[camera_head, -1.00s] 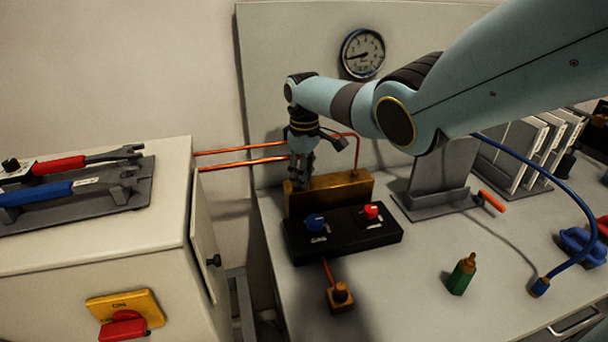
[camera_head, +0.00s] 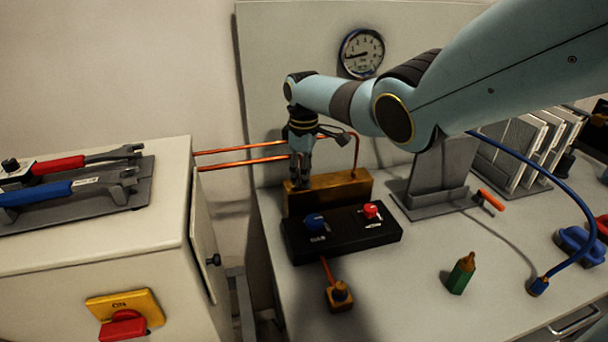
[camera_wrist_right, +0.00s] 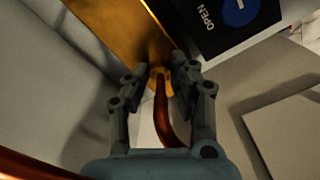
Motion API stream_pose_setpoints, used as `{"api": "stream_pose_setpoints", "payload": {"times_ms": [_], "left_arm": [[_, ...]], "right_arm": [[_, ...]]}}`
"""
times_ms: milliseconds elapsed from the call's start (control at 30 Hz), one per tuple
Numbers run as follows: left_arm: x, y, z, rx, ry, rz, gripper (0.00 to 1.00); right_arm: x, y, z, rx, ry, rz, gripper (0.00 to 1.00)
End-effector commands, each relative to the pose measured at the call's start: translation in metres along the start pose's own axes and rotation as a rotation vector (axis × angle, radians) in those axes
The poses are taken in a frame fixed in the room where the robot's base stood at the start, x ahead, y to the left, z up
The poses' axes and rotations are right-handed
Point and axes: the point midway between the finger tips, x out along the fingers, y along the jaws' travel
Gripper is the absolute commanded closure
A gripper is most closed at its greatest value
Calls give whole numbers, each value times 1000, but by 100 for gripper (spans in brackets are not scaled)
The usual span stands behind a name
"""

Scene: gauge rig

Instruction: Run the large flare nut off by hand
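The brass block (camera_head: 345,190) stands behind a black valve panel (camera_head: 350,240) on the bench. My right gripper (camera_head: 300,182) points down at the block's left end. In the right wrist view its two fingers (camera_wrist_right: 162,80) lie on either side of a brass flare nut (camera_wrist_right: 160,72), with no clear gap seen. A copper tube (camera_wrist_right: 162,105) runs out of the nut between the fingers. The nut appears to be seated at the block (camera_wrist_right: 115,30). In the head view the fingers hide it. My left gripper is not in view.
The panel carries a blue knob (camera_head: 314,222) and a red knob (camera_head: 370,210). A gauge (camera_head: 361,53) hangs behind. Copper lines (camera_head: 240,162) run left. A green bottle (camera_head: 461,273) and a brass fitting (camera_head: 340,296) stand in front. Wrenches (camera_head: 85,160) lie on the left cabinet.

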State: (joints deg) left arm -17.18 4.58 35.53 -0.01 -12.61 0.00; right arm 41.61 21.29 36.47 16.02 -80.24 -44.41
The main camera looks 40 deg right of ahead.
Motion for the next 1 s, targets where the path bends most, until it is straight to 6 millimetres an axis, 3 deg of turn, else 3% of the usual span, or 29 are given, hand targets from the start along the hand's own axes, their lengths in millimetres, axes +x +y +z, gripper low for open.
{"api": "stream_pose_setpoints", "payload": {"times_ms": [33,133,533,667,1000], "left_arm": [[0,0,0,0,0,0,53],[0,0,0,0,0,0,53],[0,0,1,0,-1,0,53],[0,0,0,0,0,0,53],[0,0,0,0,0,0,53]], "right_arm": [[-2,1,-1,0,3,3,69],[-1,1,0,0,1,2,56],[-8,1,0,0,0,1,56],[-28,0,0,-1,2,2,56],[-101,1,0,0,1,2,56]]}}
